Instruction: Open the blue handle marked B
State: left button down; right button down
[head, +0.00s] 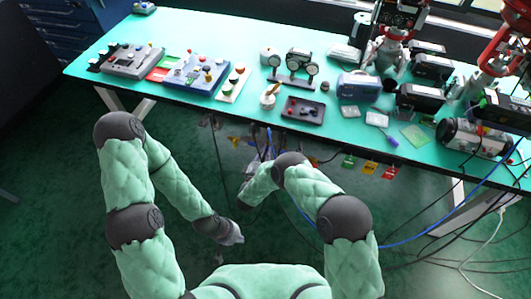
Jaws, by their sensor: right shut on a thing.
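I cannot make out a blue handle marked B in the head view; no lettering is legible at this size. My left gripper (233,236) is low in front of the table, over the dark floor, and too small to tell whether its fingers are open. My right gripper (241,206) is a little higher, at the end of the bent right forearm, below the table's front edge. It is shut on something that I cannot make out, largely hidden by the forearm.
The green-topped table (240,38) holds a blue panel with knobs (197,74), a grey panel (133,59), gauges (298,66) and a blue box (358,86). Coloured tags (369,168) and cables hang below its front edge. A blue cable (420,236) crosses the floor area.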

jog(key=m+b, duration=0.1)
jog(key=m, duration=0.3)
jog(key=shift+f+m, duration=0.15)
jog(key=shift+m, duration=0.15)
jog(key=m+b, duration=0.1)
jog(key=m, duration=0.2)
jog(key=shift+d+m+b, duration=0.1)
jog(key=shift+m+b, duration=0.25)
jog(key=shift+m, duration=0.05)
jog(key=shift+f+m+b, duration=0.1)
jog(key=shift+m+b, duration=1.1)
jog(key=shift+m, duration=2.4)
jog(key=c, duration=1.2)
grip_release()
